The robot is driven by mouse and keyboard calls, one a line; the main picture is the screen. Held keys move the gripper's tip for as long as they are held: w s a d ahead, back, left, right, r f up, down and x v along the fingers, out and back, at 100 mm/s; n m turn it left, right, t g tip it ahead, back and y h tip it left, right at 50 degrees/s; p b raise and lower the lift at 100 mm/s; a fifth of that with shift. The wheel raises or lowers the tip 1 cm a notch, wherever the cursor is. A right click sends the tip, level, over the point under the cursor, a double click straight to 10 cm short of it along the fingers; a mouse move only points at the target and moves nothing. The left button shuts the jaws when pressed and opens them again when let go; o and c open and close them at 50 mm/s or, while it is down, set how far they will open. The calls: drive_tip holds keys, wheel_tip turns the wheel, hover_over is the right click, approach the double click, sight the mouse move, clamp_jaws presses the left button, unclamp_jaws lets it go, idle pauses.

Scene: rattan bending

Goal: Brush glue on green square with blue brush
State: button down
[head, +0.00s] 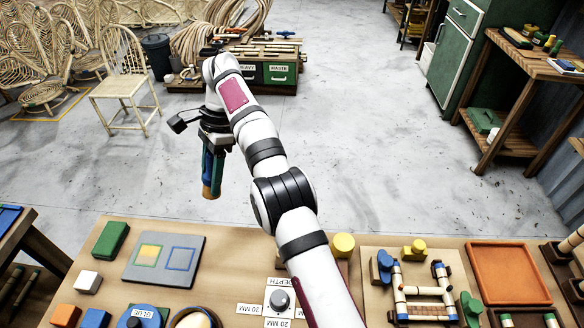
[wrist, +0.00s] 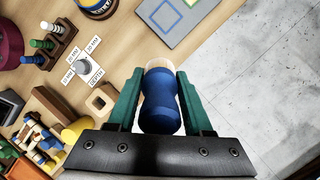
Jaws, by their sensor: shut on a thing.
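My gripper (head: 213,150) is shut on the blue brush, its green fingers on both sides of the handle. In the wrist view the blue brush (wrist: 160,103) sits between the fingers, with pale tan bristles pointing away from the palm. In the head view the brush hangs bristles down, raised above the table and seen against the floor past its far edge. The green square (head: 148,255) is a green outline with a yellowish fill, on the left of a grey board (head: 194,243). A blue outlined square (head: 180,259) is to its right.
A blue GLUE-marked round item (head: 140,318) and a bowl with pale contents (head: 193,319) are at the front edge. A green block (head: 111,239) and white cube (head: 88,282) lie left of the board. A depth dial (head: 280,298) and rod jig (head: 422,290) are rightward.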

drive_tip(key=s+a+f+m+t, duration=0.1)
drive_tip(key=s+a+f+m, duration=0.15)
drive_tip(key=a, duration=0.45)
drive_tip(key=s+a+f+m+y, duration=0.1)
drive_tip(key=s+a+f+m, duration=0.2)
drive_tip(key=a, duration=0.5)
drive_tip(key=s+a+f+m+t, duration=0.1)
drive_tip(key=s+a+f+m, duration=0.1)
drive_tip(key=s+a, duration=0.4)
drive_tip(key=shift+w+a+f, duration=0.2)
drive_tip(key=shift+w+f, duration=0.05)
drive_tip(key=shift+f, duration=0.95)
drive_tip(key=shift+w+a+f, duration=0.2)
drive_tip(key=shift+f, duration=1)
drive_tip(key=shift+w+a+f, duration=0.2)
drive_tip(key=shift+w+f, duration=0.05)
drive_tip(key=shift+f, duration=0.95)
drive_tip(key=shift+d+f, duration=0.25)
drive_tip(key=shift+d, duration=3.05)
drive_tip(key=shift+a+r, duration=0.1)
drive_tip(key=shift+a, duration=2.15)
drive_tip(key=shift+a+r, duration=0.2)
drive_tip(key=shift+a, duration=0.35)
drive_tip(key=shift+a+r, duration=0.15)
drive_tip(key=shift+a, duration=0.4)
wheel_tip(320, 180, up, 7)
